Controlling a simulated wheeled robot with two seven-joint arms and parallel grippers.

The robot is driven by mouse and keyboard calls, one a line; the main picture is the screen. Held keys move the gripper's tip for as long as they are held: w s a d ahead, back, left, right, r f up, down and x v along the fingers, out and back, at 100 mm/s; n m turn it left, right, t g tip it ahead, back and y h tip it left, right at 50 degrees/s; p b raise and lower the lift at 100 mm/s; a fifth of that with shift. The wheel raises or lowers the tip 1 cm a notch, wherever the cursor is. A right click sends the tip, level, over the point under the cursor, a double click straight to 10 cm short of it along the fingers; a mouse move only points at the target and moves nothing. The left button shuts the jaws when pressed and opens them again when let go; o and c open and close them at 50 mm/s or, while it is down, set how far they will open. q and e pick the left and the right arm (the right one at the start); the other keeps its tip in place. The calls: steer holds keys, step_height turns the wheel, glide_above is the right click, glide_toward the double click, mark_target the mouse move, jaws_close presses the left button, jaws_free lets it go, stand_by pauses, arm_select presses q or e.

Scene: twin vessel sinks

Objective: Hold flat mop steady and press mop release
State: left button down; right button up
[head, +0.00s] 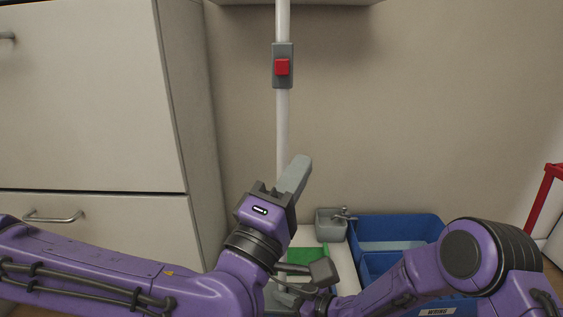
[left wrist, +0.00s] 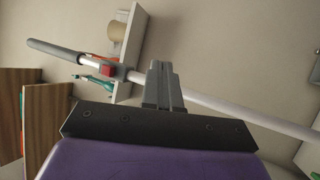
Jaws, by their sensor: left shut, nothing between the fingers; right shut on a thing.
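The flat mop's white pole (head: 282,125) stands upright near the wall. A red release button (head: 282,67) sits on a grey housing (head: 275,50) around it. My left gripper (head: 299,165) is shut and empty, below the button, and hides part of the pole. In the left wrist view its closed fingers (left wrist: 163,80) lie across the pole (left wrist: 210,100), with the red button (left wrist: 108,71) to their left; contact cannot be told. My right gripper (head: 292,291) is low, near the pole line, and shut, seemingly on the pole; its grip is largely hidden. The mop head is not clear.
A blue bucket (head: 425,225) stands at the lower right beside a small grey basin (head: 329,224). A green item (head: 308,255) lies on a white surface near my right gripper. Cream drawers (head: 90,95) border the left. The wall around the button is clear.

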steer(key=shift+s+f, duration=0.15)
steer(key=shift+f, duration=0.2)
arm_select(q)
steer(key=s+a+r+n+t, duration=0.1)
steer(key=s+r+n+t, duration=0.1)
steer(key=r, duration=0.4)
steer(key=s+a+r+n+t, duration=0.1)
steer(key=s+a+r+n, duration=0.1)
steer(key=r, duration=0.4)
steer(key=shift+s+r+t, duration=0.4)
steer(key=shift+s, duration=0.3)
steer(key=shift+w, duration=0.1)
glide_toward(287, 60)
steer(key=shift+w+d+r, duration=0.35)
steer(key=shift+w+r, duration=0.05)
steer(key=shift+r, duration=0.4)
steer(key=shift+w+d+r, duration=0.35)
steer(key=shift+r, duration=0.4)
steer(key=shift+w+d+r, duration=0.35)
steer(key=shift+w+r, duration=0.05)
steer(key=shift+r, duration=0.4)
arm_select(e)
steer(key=shift+d, duration=0.1)
arm_select(q)
steer(key=shift+w, duration=0.1)
steer(key=shift+w+f, duration=0.1)
steer(key=shift+w, duration=0.3)
steer(key=shift+w, duration=0.65)
steer(key=shift+s, duration=1.05)
